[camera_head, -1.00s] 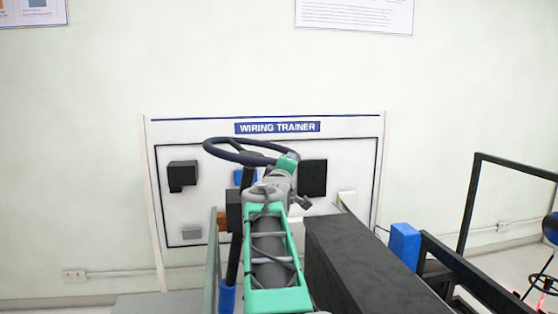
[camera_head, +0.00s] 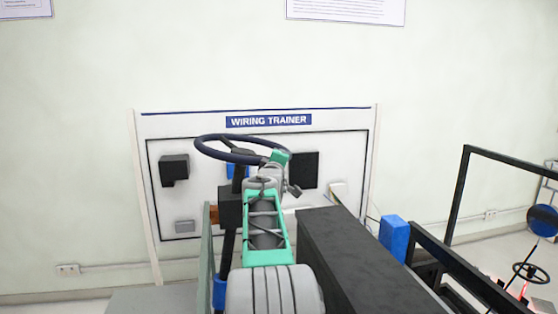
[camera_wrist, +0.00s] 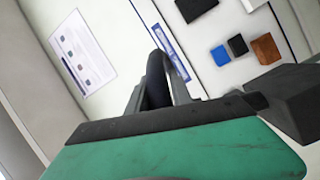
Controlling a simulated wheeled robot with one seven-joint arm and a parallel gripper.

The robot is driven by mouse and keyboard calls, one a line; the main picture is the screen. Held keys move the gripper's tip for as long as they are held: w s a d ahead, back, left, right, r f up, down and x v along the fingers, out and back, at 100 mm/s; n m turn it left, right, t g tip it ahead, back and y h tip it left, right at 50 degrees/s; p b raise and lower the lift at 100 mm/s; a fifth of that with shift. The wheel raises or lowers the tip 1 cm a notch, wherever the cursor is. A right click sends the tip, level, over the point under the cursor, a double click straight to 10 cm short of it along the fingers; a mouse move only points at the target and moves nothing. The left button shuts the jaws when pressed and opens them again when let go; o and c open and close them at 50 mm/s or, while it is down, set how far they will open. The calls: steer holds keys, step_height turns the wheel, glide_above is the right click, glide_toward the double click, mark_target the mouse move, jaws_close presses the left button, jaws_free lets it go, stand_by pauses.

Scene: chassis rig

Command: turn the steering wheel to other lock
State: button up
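The steering wheel (camera_head: 228,156) is a dark ring on a slanted black column in front of the wiring trainer board in the head view. My gripper (camera_wrist: 160,92) is at the wheel's right side. In the wrist view its two grey fingers stand on either side of the dark rim (camera_wrist: 156,72) and appear closed against it. In the head view my green wrist part (camera_head: 280,156) covers that spot, so the fingertips are hidden there.
The wiring trainer board (camera_head: 360,150) stands behind the wheel. A long black box (camera_head: 350,260) and a blue block (camera_head: 393,238) lie right of my arm. A black frame (camera_head: 458,200) and another small wheel (camera_head: 530,272) are farther right.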

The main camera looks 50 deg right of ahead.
jaws_close()
stand_by(0.9)
